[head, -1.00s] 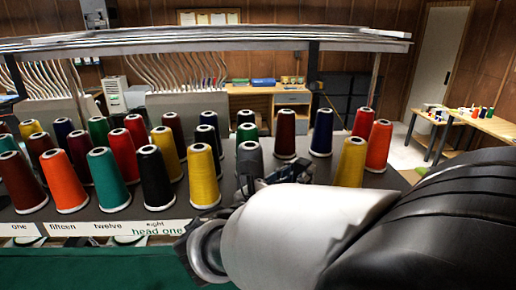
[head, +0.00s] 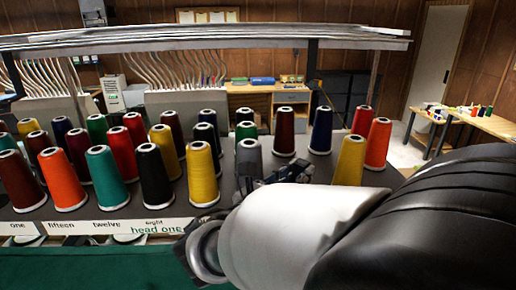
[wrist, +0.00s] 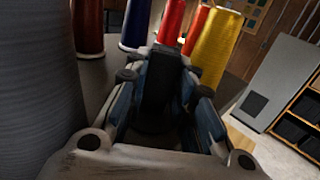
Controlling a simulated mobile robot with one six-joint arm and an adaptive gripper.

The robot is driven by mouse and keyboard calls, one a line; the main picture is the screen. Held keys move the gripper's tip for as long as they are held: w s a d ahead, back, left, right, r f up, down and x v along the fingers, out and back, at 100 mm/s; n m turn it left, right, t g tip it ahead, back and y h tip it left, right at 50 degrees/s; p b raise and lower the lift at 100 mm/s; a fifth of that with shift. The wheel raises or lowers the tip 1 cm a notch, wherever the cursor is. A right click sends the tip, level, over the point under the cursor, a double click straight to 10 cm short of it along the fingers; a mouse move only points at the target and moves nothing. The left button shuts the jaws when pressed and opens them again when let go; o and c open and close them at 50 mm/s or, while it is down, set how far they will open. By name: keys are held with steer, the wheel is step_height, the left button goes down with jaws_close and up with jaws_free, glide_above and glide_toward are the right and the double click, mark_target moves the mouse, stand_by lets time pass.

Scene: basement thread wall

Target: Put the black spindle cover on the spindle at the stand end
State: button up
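My gripper (head: 285,174) reaches over the thread stand, just right of the grey cone, partly hidden behind my own wrist in the head view. In the wrist view my gripper (wrist: 163,95) has a dark upright piece between its two blue-grey fingers. This looks like the black spindle cover (wrist: 158,88), held upright; its lower end is hidden. The fingers appear closed against its sides. The grey cone (head: 249,157) stands close beside the gripper and fills the left edge of the wrist view. I cannot make out a bare spindle in either view.
Thread cones crowd the stand, including a yellow cone (head: 202,175) left of the grey one and another yellow cone (head: 349,162) right of the gripper. A dark red cone (head: 284,132) and a blue cone (head: 321,131) stand behind. A metal rail (head: 200,38) runs overhead.

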steer(key=o, duration=0.5)
step_height(320, 180, up, 10)
steer(key=f, duration=0.1)
steer(key=s+d+f+m+g+y+b, duration=0.2)
steer(key=s+d+f+m+g, duration=0.3)
steer(key=s+f, duration=0.3)
steer(key=s+d+f+m+g+y+b, duration=0.2)
steer(key=s+d+f+m+g, duration=0.1)
steer(key=s+d+f+m, duration=0.4)
steer(key=s+a+f+m+y+b, duration=0.1)
steer(key=s+a+f+m+y, duration=0.2)
steer(key=f+m, duration=0.1)
steer(key=s+a+f+m+y+b, duration=0.1)
steer(key=s+a+f+m+y, duration=0.2)
steer(key=m, duration=0.3)
steer(key=s+a+f+m+y+b, duration=0.1)
steer(key=s+a+f+m+y, duration=0.1)
steer(key=s+a+f+m, duration=0.1)
steer(key=shift+s+a+f+m+y, duration=0.2)
steer(key=shift+a+f+m, duration=0.3)
steer(key=shift+f, duration=0.1)
steer(key=shift+s+a+f+m+y, duration=0.2)
steer(key=shift+a+f+m, duration=0.15)
steer(key=shift+f+m, duration=0.2)
